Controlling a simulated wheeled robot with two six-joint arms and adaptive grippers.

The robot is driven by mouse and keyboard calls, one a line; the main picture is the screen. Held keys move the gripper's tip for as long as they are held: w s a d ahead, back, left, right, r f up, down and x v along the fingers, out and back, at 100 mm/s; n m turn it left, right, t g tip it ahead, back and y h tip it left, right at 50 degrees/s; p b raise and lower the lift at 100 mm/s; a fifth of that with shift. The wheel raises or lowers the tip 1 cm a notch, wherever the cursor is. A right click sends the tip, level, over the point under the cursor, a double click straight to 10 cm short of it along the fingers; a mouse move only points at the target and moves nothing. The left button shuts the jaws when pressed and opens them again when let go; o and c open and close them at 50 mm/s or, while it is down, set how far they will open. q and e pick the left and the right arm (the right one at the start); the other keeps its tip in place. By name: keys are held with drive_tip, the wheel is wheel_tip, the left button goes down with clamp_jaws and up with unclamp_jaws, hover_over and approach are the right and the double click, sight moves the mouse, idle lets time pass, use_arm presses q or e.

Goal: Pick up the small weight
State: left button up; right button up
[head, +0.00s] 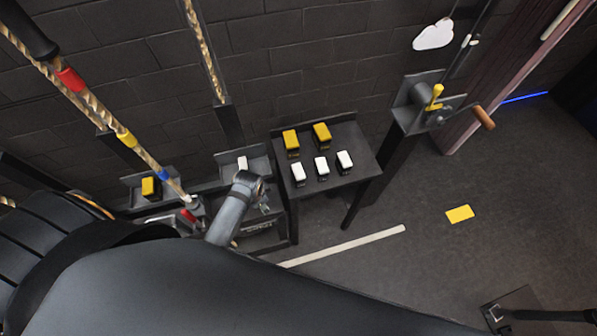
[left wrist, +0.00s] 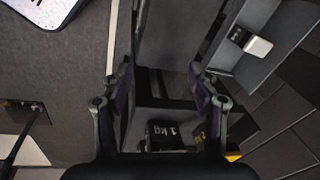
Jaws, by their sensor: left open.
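A small black block marked "1 kg" (left wrist: 165,132) shows in the left wrist view, low in the picture between the fingers. It sits in a grey tray or shelf, and its lower part is hidden by my gripper body. My left gripper (left wrist: 160,70) is open, with a finger on each side of the picture and nothing held. I cannot tell how far the fingers are from the block. A second dark block with yellow at its base (left wrist: 206,136) is partly hidden behind the right finger. In the head view my left arm covers the place around the shelf. My right gripper is not in view.
A dark table (head: 358,148) holds two yellow and three white buttons. A smaller stand with a yellow button (head: 150,187) is at the left, beside a rope with coloured bands (head: 100,108). A crank (head: 485,117) is on the right. The floor at the right is mostly clear.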

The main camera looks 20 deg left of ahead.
sight(298, 170)
use_arm(q)
drive_tip(key=w+d+r+m+p, duration=0.1)
drive_tip(key=w+d+r+m, duration=0.2)
drive_tip(key=m, duration=0.4)
drive_tip(key=w+d+r+m+g+p, duration=0.1)
drive_tip(key=w+d+r+m, duration=0.2)
drive_tip(key=w+m, duration=0.3)
drive_tip(key=w+d+r+m+g, duration=0.1)
drive_tip(key=w+d+r+m, duration=0.2)
drive_tip(key=m, duration=0.5)
drive_tip(key=shift+w+d+r+h+p, duration=0.2)
drive_tip(key=shift+w+d, duration=0.1)
drive_tip(key=shift+w, duration=0.3)
drive_tip(key=shift+w+d+r+h+p, duration=0.2)
drive_tip(key=shift+w+d, duration=0.1)
drive_tip(key=shift+w, duration=0.25)
drive_tip(key=shift+f+b, duration=0.7)
drive_tip(key=shift+f, duration=2.05)
drive_tip(key=f+b, duration=0.1)
drive_tip(key=b, duration=0.1)
drive_tip(key=f+b, duration=0.4)
drive_tip(key=shift+s+a+f, duration=0.25)
drive_tip(key=shift+a, duration=0.1)
drive_tip(key=shift+r, duration=0.2)
drive_tip(key=shift+s, duration=0.1)
clamp_jaws()
drive_tip(key=shift+r, duration=0.1)
